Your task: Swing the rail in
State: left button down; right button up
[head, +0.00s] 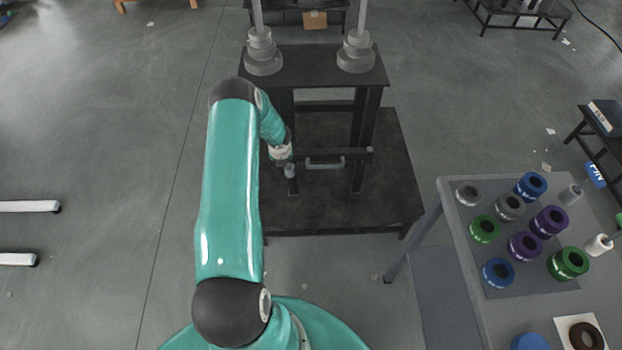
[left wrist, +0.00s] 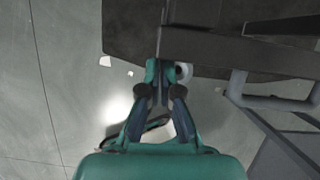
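The rail (head: 352,153) is a dark bar across the front of the black lift frame, with a grey U-shaped handle (head: 326,165) on its near side. In the left wrist view the rail (left wrist: 235,46) runs to the right from above the fingertips, and the handle (left wrist: 270,101) is at the right. My left gripper (head: 290,170) is at the rail's left end, left of the handle. In the left wrist view its fingers (left wrist: 160,72) are together, close to the rail's end; whether they touch it is unclear. My right gripper is not in view.
The lift frame's dark top (head: 312,66) carries two grey columns with stacked collars. Its dark base plate (head: 385,205) lies below. A grey table (head: 450,222) with several coloured rings stands at the right. The floor at the left is mostly clear.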

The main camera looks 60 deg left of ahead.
pick_arm(q)
jog(key=v, duration=1.2)
jog(key=shift+f, duration=0.1)
